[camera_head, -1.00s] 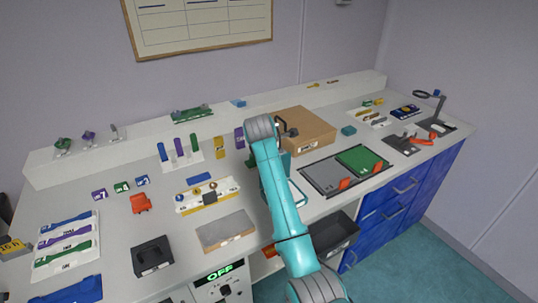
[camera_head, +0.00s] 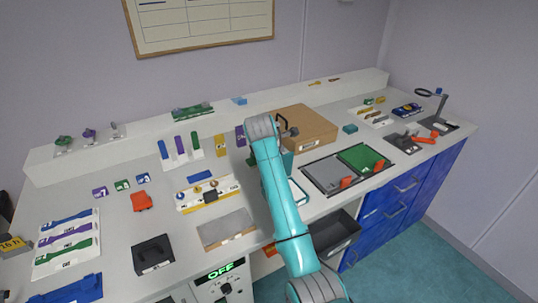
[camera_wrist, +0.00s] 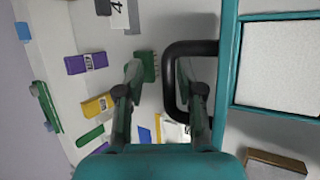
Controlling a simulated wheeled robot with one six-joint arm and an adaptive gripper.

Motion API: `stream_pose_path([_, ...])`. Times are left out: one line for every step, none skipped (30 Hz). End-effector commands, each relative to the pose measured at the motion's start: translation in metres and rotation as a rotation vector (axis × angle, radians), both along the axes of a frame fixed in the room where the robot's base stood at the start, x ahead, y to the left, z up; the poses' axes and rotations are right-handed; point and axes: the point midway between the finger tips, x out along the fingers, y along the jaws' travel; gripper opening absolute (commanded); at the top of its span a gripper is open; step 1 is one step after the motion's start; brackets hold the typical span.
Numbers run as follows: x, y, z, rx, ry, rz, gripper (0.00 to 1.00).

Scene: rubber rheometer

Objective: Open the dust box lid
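The dust box seems to be the teal-framed box with a pale panel (camera_wrist: 284,65) at the right of the wrist view. A black C-shaped handle (camera_wrist: 172,80) sticks out from its left side. In the head view a strip of its teal and white edge (camera_head: 299,191) shows beside my arm, which hides the rest. My gripper (camera_wrist: 158,68) is open in the wrist view. Its fingers appear on either side of the handle's outer bar, with a clear gap between them. I cannot tell whether either finger touches the handle.
A brown box (camera_head: 308,130) stands behind my arm. Grey and green panels (camera_head: 361,160) lie to the right, with an open dark drawer (camera_head: 336,235) below the bench edge. Yellow (camera_wrist: 97,106) and purple (camera_wrist: 86,64) pieces stand left of the handle. A grey plate (camera_head: 227,229) lies to the left.

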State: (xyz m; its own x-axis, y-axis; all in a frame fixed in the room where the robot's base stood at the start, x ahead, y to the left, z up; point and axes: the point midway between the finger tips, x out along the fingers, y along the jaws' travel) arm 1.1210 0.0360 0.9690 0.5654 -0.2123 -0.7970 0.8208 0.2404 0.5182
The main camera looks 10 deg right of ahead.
Motion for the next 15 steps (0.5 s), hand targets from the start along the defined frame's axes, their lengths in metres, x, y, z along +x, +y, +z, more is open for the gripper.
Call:
stream_pose_path([-0.003,0.001,0.004,0.0,-0.001,0.0,0.37])
stream_pose_path([-0.005,0.002,0.008,0.0,-0.002,0.001,0.37])
stream_pose_path([-0.008,0.004,0.013,0.0,-0.003,0.001,0.37])
stream_pose_path([-0.011,0.005,0.016,0.0,-0.002,0.001,0.37])
stream_pose_path([-0.015,0.006,0.021,0.001,-0.003,0.0,0.37])
stream_pose_path([-0.019,0.008,0.027,0.001,-0.002,0.001,0.37])
stream_pose_path([-0.022,0.01,0.033,0.001,-0.004,0.002,0.37])
stream_pose_path([-0.026,0.011,0.037,0.001,-0.002,0.001,0.37])
stream_pose_path([-0.031,0.013,0.044,0.002,-0.002,0.002,0.37])
stream_pose_path([-0.034,0.015,0.049,0.001,-0.001,0.002,0.37])
stream_pose_path([-0.037,0.016,0.054,0.001,-0.002,0.003,0.37])
stream_pose_path([-0.042,0.017,0.059,0.001,-0.001,0.002,0.37])
stream_pose_path([-0.045,0.018,0.064,0.001,-0.002,0.003,0.37])
stream_pose_path([-0.048,0.019,0.067,0.001,0.0,0.002,0.37])
stream_pose_path([-0.051,0.02,0.072,0.0,-0.001,0.002,0.37])
